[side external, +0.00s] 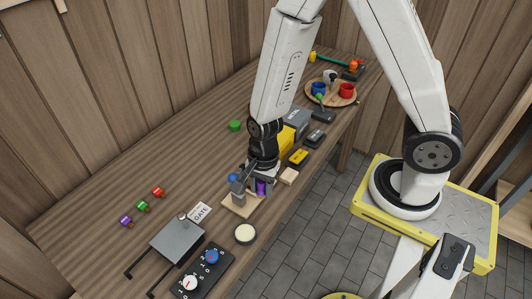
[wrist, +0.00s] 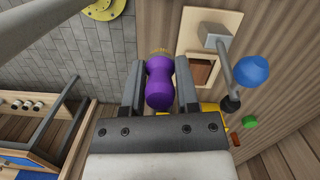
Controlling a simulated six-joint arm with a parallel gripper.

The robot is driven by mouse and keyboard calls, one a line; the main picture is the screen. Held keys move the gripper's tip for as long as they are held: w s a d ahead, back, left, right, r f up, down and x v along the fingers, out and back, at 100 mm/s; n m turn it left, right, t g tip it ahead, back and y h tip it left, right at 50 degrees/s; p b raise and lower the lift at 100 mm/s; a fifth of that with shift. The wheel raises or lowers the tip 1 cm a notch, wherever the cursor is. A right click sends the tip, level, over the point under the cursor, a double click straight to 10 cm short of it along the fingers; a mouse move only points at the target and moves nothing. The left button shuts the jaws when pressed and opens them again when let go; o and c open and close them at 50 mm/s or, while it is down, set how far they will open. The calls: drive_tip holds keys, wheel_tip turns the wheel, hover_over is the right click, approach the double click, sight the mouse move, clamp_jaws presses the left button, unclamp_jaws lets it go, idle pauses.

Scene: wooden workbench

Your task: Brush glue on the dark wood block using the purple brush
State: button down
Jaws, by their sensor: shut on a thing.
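My gripper (side external: 262,184) is low over the bench and shut on the purple brush (side external: 261,187). In the wrist view the brush (wrist: 160,85) sits between the two fingers of my gripper (wrist: 158,68), with tan bristles at its far end. A pale wooden board with a grey clamp (side external: 240,187) and blue knob is just left of my gripper. In the wrist view the clamp (wrist: 214,38) stands beside a brown wooden piece (wrist: 201,73) in a pale wood surround; I cannot tell whether this is the dark wood block.
A round cream-topped pot (side external: 245,234) stands at the front edge. A grey box (side external: 177,243) and a dial panel (side external: 203,270) are at front left. A small pale block (side external: 289,176) and a yellow item (side external: 298,158) lie right of my gripper.

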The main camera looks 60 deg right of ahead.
idle(0.4)
hover_over(244, 234)
drive_tip(key=shift+f, duration=0.55)
drive_tip(key=shift+d, duration=0.2)
drive_tip(key=shift+f, duration=0.2)
drive_tip(key=shift+f, duration=2.75)
drive_tip(key=shift+s+f, duration=0.1)
drive_tip(key=shift+f, duration=0.6)
idle(0.7)
drive_tip(key=shift+r, duration=0.1)
wheel_tip(244, 234, up, 7)
idle(1.1)
